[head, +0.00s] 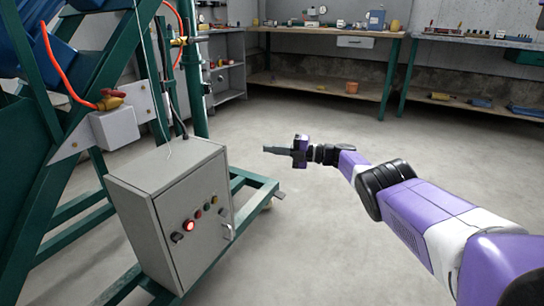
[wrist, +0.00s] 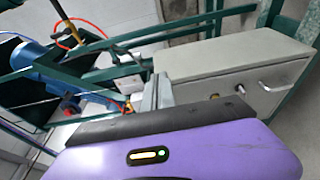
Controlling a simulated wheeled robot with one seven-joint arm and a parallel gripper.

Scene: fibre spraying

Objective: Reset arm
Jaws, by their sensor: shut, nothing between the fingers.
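My arm reaches in from the right in the head view, with my gripper (head: 268,150) held in the open air and pointing left. Its fingers are together and hold nothing. In the wrist view my gripper (wrist: 158,92) shows past the purple wrist housing, with the grey control box beyond it. The grey control box (head: 180,215) stands left of my gripper, with a clear gap between them. Its front has a lit red button (head: 188,225), several other small knobs and a handle (head: 228,231). The box also shows in the wrist view (wrist: 235,58).
A green steel frame (head: 130,90) with blue parts and an orange hose (head: 55,70) stands at the left, around the box. Workbenches (head: 340,33) with tools line the back wall. The concrete floor (head: 300,235) around my gripper is clear.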

